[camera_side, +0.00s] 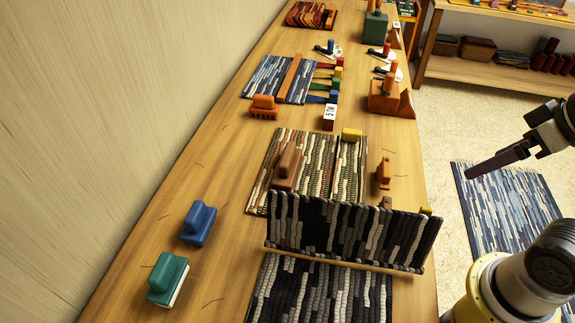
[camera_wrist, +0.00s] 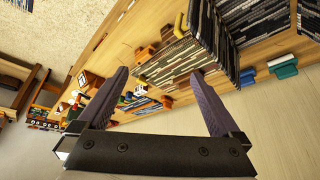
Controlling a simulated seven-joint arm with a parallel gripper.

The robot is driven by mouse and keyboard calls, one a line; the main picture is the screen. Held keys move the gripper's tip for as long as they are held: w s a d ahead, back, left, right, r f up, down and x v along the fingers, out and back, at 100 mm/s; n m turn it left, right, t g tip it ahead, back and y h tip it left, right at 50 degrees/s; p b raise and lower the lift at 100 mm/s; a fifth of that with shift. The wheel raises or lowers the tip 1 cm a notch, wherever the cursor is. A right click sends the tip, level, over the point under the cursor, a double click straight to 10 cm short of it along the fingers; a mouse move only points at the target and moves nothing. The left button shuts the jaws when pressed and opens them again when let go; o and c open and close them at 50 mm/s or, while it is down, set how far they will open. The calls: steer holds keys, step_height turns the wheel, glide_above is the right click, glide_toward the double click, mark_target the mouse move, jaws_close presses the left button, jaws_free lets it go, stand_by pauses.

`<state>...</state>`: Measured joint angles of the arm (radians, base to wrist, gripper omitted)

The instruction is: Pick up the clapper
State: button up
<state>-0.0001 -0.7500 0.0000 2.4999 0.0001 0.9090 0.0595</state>
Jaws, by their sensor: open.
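My gripper (camera_side: 492,163) hangs at the right of the side view, above the floor and away from the table. In the wrist view my gripper (camera_wrist: 159,75) has its two dark fingers spread apart with nothing between them. I cannot tell for certain which object is the clapper. A brown wooden block with a raised grip (camera_side: 288,166) lies on the striped woven mat (camera_side: 320,165) at mid table. A smaller orange-brown handled piece (camera_side: 384,174) stands to the right of that mat.
An upright dark striped panel (camera_side: 345,230) stands across the near table. Blue (camera_side: 199,222) and green (camera_side: 167,279) handled blocks sit at left, an orange one (camera_side: 264,107) farther back. Wooden blocks (camera_side: 390,97) line the right edge. A wall bounds the left; bare table lies near it.

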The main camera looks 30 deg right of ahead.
steer(key=w+a+r+m, duration=0.1)
steer(key=w+r+m, duration=0.5)
steer(key=w+r, duration=0.5)
steer(key=m+g, duration=0.3)
steer(key=g, duration=0.2)
glide_above(287, 152)
step_height(287, 152, down, 20)
steer(key=shift+g, duration=0.3)
step_height(287, 152, down, 11)
steer(key=shift+r, duration=0.1)
steer(key=shift+s+a+f, duration=0.1)
steer(key=shift+s+f, duration=0.05)
steer(key=shift+f, duration=1.4)
steer(key=shift+s+f, duration=0.1)
steer(key=shift+f, duration=1.4)
